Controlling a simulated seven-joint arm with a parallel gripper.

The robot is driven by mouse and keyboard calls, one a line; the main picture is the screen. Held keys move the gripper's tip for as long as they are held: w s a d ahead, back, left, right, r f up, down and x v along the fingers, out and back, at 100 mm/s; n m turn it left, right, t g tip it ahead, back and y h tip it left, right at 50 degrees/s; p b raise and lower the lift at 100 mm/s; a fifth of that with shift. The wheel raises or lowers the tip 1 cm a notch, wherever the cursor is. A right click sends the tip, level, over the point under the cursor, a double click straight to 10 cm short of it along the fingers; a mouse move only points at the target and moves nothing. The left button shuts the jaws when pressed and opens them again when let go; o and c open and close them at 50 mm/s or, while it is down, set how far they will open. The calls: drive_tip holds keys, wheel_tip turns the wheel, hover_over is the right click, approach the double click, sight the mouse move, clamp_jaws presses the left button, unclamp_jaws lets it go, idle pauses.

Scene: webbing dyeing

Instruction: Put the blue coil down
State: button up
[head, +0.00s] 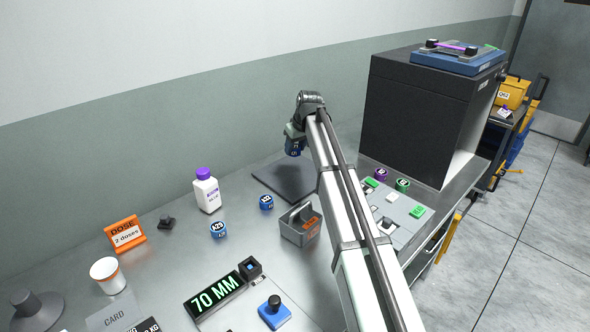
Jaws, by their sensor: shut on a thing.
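My gripper (294,135) is at the end of my outstretched arm, near the back wall. It is shut on a blue coil (294,148) with a small light label. The coil appears to be in the air above the back of a dark square mat (290,187); its exact height cannot be told. Two other blue coils stand on the metal bench: one (266,202) by the mat's front left corner, and one labelled A25 (218,230) farther left. My arm covers the mat's right side.
A grey bin (299,236) stands in front of the mat. A white bottle (207,194) with a purple cap is to the left. A large dark cabinet (415,120) rises on the right.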

sight(293, 172)
drive_tip(key=shift+f, duration=4.2)
drive_tip(key=shift+f, duration=0.1)
drive_tip(key=o, duration=1)
drive_tip(key=shift+o, duration=0.2)
drive_tip(key=v, duration=1.2)
drive_tip(key=shift+a, duration=0.1)
